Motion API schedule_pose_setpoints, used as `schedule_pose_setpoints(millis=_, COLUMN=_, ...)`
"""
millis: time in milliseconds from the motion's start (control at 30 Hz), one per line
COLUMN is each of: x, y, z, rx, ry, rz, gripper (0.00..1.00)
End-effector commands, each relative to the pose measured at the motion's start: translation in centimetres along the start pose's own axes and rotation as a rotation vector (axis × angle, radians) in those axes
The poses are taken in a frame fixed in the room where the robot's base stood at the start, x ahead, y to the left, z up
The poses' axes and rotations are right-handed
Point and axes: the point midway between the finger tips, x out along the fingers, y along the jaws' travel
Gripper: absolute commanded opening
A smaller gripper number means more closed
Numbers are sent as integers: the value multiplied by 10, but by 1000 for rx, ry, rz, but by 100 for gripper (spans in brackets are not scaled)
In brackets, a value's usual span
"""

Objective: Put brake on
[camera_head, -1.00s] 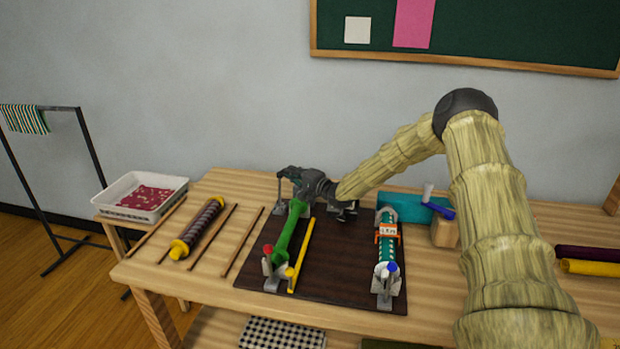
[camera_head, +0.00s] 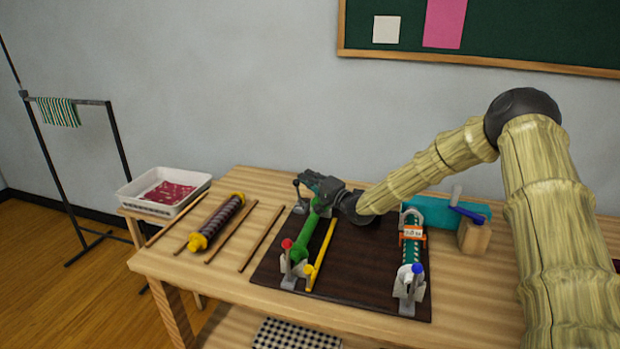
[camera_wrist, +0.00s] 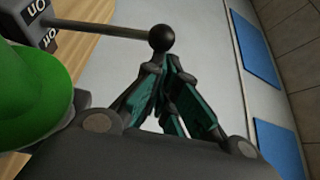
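A lever with a black ball knob (camera_head: 297,183) stands at the back left corner of the dark board (camera_head: 350,265). In the wrist view the knob (camera_wrist: 162,39) sits on a thin rod from a grey block (camera_wrist: 38,22) marked with "ON" and another label. My gripper (camera_head: 312,179) reaches in from the right, close to the knob. In the wrist view my gripper's teal-padded fingers (camera_wrist: 162,78) are drawn together, with their tips just below the knob. I cannot tell whether they touch it. Nothing shows between them. A green roller (camera_head: 306,238) runs forward from the lever.
A yellow rod (camera_head: 321,254) lies beside the green roller. A second roller with an orange tag (camera_head: 411,233) is on the board's right. Wooden sticks (camera_head: 262,238) and a dark roller with yellow ends (camera_head: 216,221) lie left. A wooden block (camera_head: 474,236) stands right.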

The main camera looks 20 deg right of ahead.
Motion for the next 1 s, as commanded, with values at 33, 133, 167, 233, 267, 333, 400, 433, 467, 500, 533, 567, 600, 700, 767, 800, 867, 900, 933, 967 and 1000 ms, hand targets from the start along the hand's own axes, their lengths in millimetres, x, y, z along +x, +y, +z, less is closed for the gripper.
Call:
schedule_pose_setpoints(millis=33, x=-1, y=1, z=2, rx=1, ry=-2, rz=1, gripper=0)
schedule_pose_setpoints(millis=133, x=-1, y=1, z=4, rx=1, ry=-3, rz=1, gripper=0)
schedule_pose_setpoints(millis=167, x=-1, y=1, z=4, rx=1, ry=-4, rz=1, gripper=0)
schedule_pose_setpoints(millis=233, x=-1, y=1, z=4, rx=1, ry=-4, rz=2, gripper=0)
schedule_pose_setpoints(millis=267, x=-1, y=1, z=5, rx=1, ry=-5, rz=2, gripper=0)
schedule_pose_setpoints(millis=333, x=-1, y=1, z=5, rx=1, ry=-5, rz=2, gripper=0)
schedule_pose_setpoints(millis=400, x=-1, y=2, z=5, rx=1, ry=-6, rz=3, gripper=0)
schedule_pose_setpoints(millis=433, x=-1, y=2, z=6, rx=1, ry=-6, rz=3, gripper=0)
schedule_pose_setpoints(millis=467, x=-1, y=2, z=6, rx=1, ry=-7, rz=3, gripper=0)
schedule_pose_setpoints(millis=500, x=-1, y=2, z=6, rx=1, ry=-7, rz=3, gripper=0)
schedule_pose_setpoints(millis=533, x=-1, y=2, z=6, rx=1, ry=-7, rz=3, gripper=0)
schedule_pose_setpoints(millis=567, x=-1, y=2, z=6, rx=1, ry=-7, rz=3, gripper=0)
schedule_pose_setpoints(millis=600, x=-3, y=2, z=6, rx=1, ry=-7, rz=4, gripper=0)
schedule_pose_setpoints(millis=700, x=-10, y=2, z=5, rx=1, ry=-7, rz=4, gripper=0)
schedule_pose_setpoints(millis=767, x=-18, y=2, z=6, rx=2, ry=-7, rz=4, gripper=0)
schedule_pose_setpoints(millis=800, x=-24, y=2, z=5, rx=3, ry=-7, rz=4, gripper=0)
schedule_pose_setpoints(millis=867, x=-33, y=2, z=4, rx=4, ry=-5, rz=4, gripper=0)
schedule_pose_setpoints(millis=900, x=-39, y=2, z=3, rx=4, ry=-4, rz=3, gripper=0)
schedule_pose_setpoints(millis=933, x=-44, y=2, z=2, rx=3, ry=-3, rz=2, gripper=0)
schedule_pose_setpoints(millis=967, x=-48, y=2, z=2, rx=3, ry=-2, rz=2, gripper=0)
schedule_pose_setpoints(millis=1000, x=-54, y=2, z=1, rx=3, ry=-1, rz=2, gripper=0)
